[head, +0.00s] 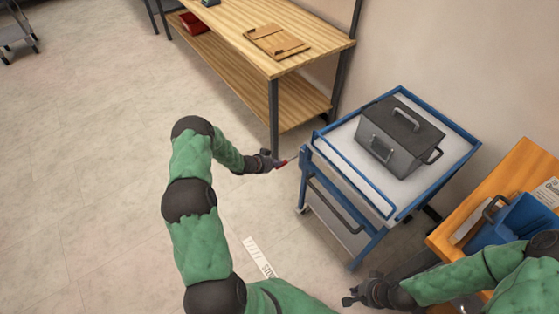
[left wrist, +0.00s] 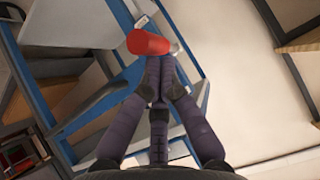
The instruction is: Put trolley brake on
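The trolley (head: 340,233) has a blue frame and a pale top. A red brake handle (head: 281,164) on a thin rod sticks out from its left side. In the left wrist view, the red handle (left wrist: 147,43) lies across the picture just beyond my left fingertips. My left gripper (head: 272,161) reaches the handle from the left; its fingers (left wrist: 160,75) come together at the tips, with nothing visible between them. I cannot tell whether they touch the handle. My right gripper (head: 360,292) is low, in front of the trolley, away from it; its finger opening is unclear.
A grey lidded metal box (head: 400,137) stands on the trolley. A wooden table (head: 476,207) with a blue bin (head: 500,228) is at right. The floor at left is clear.

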